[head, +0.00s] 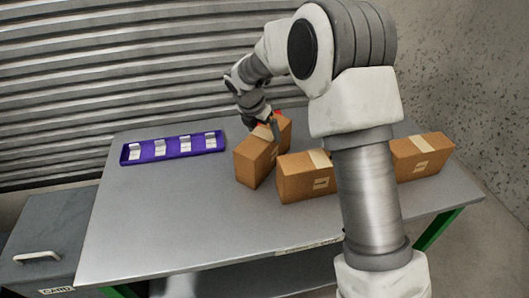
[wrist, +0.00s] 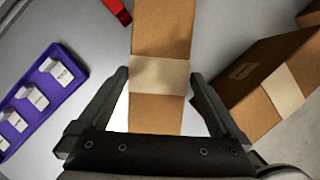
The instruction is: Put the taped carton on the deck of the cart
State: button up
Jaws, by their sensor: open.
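Three brown cartons with pale tape stand on the grey table. The left carton (head: 253,162) is under my gripper (head: 274,130), beside the middle carton (head: 300,183); the right carton (head: 422,160) stands behind my arm. In the wrist view my gripper (wrist: 160,76) is open, with one finger on each side of a taped carton (wrist: 162,35) and its tape band between them. I cannot tell whether the fingers touch it. Another taped carton (wrist: 268,85) lies to the right there. I cannot make out a cart for certain in either view.
A purple tray (head: 172,149) with several white pieces lies at the table's back left. A red object (wrist: 118,10) is near the carton's far end. A grey box with a handle (head: 45,235) stands left of the table (head: 150,220), whose front left is clear.

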jog(key=b+x, duration=0.1)
jog(key=x, duration=0.4)
jog(key=shift+w+f+b, duration=0.15)
jog(key=shift+f+b, duration=0.15)
jog(key=shift+f, duration=0.1)
jog(key=shift+r, duration=0.15)
grip_shut()
